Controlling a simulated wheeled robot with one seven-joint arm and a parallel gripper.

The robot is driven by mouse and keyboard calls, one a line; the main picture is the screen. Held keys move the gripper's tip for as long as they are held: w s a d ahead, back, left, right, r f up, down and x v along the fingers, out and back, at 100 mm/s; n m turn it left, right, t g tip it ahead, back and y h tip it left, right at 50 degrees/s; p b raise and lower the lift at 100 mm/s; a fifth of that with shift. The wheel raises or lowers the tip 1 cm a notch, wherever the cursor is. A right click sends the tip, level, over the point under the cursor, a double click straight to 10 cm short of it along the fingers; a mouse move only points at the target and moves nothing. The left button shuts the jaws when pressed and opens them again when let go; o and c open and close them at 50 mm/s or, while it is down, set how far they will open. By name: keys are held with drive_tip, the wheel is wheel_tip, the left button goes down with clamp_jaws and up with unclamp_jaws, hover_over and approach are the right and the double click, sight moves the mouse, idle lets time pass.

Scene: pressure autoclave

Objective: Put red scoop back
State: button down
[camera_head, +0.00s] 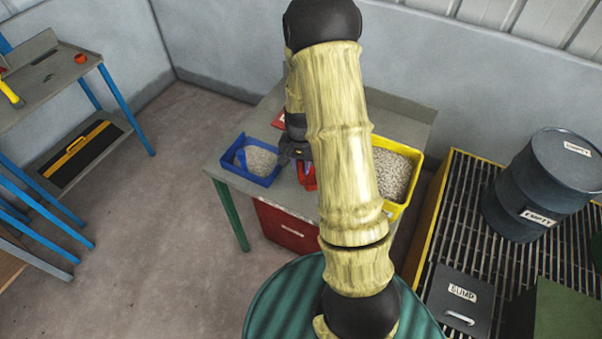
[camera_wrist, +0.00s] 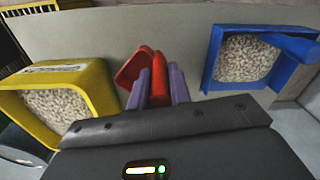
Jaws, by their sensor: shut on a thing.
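The red scoop (camera_wrist: 143,68) shows in the wrist view between the purple fingers of my gripper (camera_wrist: 157,88), which are shut on it. In the head view the red scoop (camera_head: 308,180) shows just left of my arm, above the table between the two bins; my arm hides part of it. The yellow bin (camera_head: 415,170) of pale granules stands to its right in the head view. The blue bin (camera_head: 243,177) of pale granules stands to its left. I cannot tell whether the scoop touches the table.
The grey table (camera_head: 228,168) has a bare strip between the bins. A red box (camera_head: 284,226) is under it. A yellow-edged grating (camera_head: 456,195) with a dark drum (camera_head: 545,185) stands at the right. A blue-legged bench (camera_head: 45,90) stands at the left.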

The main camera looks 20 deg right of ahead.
sight(301, 175)
drive_tip(key=shift+f+p, duration=0.35)
drive_tip(key=shift+f, duration=1.7)
drive_tip(key=shift+f, duration=0.15)
drive_tip(key=c, duration=1.3)
unclamp_jaws()
wheel_tip(301, 175, up, 12)
drive_tip(key=shift+r+b, duration=0.15)
drive_tip(key=shift+b, duration=0.9)
